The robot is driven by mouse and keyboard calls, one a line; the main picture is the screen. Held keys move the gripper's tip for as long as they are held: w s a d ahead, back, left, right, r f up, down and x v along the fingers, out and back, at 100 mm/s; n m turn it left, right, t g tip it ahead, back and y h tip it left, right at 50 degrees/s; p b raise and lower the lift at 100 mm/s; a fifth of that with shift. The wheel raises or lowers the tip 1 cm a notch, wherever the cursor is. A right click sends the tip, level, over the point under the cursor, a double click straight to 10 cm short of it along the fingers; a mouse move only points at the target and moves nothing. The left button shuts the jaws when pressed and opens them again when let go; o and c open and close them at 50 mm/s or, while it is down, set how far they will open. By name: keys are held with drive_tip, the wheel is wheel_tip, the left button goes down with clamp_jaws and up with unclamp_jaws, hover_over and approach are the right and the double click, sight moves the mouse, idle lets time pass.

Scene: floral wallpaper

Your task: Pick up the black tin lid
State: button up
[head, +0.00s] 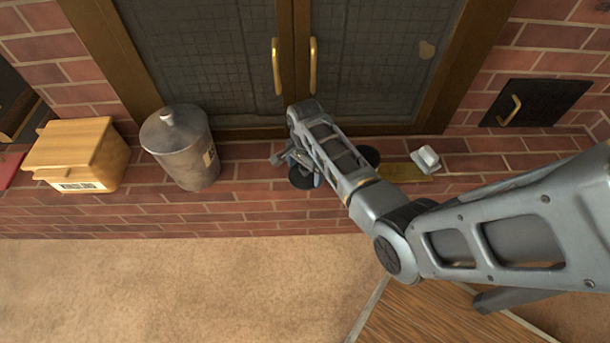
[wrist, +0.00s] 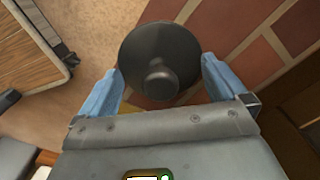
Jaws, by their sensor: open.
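The black tin lid, a round dark disc with a knob, shows in the wrist view (wrist: 160,40) between and just beyond my fingertips. My gripper (wrist: 162,72) is open, with one blue finger on each side of the lid's near part and the knob between them. I cannot tell whether either finger touches the rim. In the head view my gripper (head: 300,168) is low over the brick ledge, and a dark disc (head: 301,184) shows beside its fingers, partly covered. A second dark round thing (head: 371,155) is partly hidden behind my arm.
On the brick ledge (head: 250,209) stand a grey lidded canister (head: 180,158) and a yellow wooden box (head: 75,150) at left. A small white object (head: 426,158) lies by a brass-coloured plate (head: 400,173) at right. Glass doors with brass handles (head: 276,66) rise behind.

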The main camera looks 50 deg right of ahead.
drive_tip(key=shift+f, duration=0.1)
drive_tip(key=c, duration=1.2)
drive_tip(key=shift+s+f, duration=0.1)
drive_tip(key=shift+s, duration=0.05)
drive_tip(key=shift+c, duration=0.9)
